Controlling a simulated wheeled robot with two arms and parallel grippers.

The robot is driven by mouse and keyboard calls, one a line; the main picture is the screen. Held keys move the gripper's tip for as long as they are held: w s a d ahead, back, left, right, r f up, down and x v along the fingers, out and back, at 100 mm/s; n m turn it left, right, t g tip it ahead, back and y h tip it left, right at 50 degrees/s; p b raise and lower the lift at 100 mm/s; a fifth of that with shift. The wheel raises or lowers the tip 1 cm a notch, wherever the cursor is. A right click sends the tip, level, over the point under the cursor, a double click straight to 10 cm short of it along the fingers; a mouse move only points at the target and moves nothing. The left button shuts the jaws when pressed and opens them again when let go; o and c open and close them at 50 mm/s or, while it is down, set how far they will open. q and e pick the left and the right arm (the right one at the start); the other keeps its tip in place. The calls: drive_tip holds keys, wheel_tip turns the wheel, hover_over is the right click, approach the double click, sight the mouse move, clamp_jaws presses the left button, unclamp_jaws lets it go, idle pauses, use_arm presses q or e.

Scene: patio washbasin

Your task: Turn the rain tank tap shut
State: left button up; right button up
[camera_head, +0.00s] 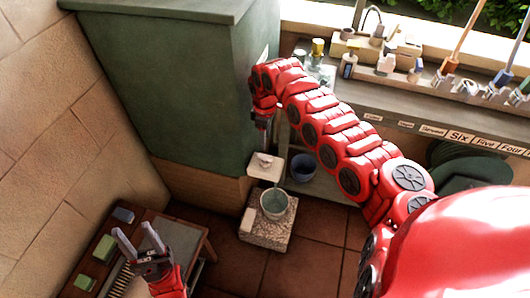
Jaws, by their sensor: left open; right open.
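The dark green rain tank (185,85) stands at the upper middle of the head view, on a brick base. My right arm reaches across from the right, and its gripper (263,122) is open at the tank's right side, with fingers hanging down. I cannot make out the tap; the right gripper and wrist cover that part of the tank's side. I cannot tell whether the fingers touch anything. My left gripper (139,240) is open and empty at the lower left, near a low bench (195,240).
Below the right gripper are a pale block (266,166) and a grey-green bucket (274,203) on a stone slab (266,236). A dark blue pot (303,167) stands beside them. A shelf with bottles (348,65) runs along the right. The tiled floor (320,255) is clear in front.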

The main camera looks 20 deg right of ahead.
sight(265, 155)
wheel_tip(265, 155, down, 9)
drive_tip(key=shift+f+b, duration=0.1)
drive_tip(key=shift+b, duration=0.3)
clamp_jaws()
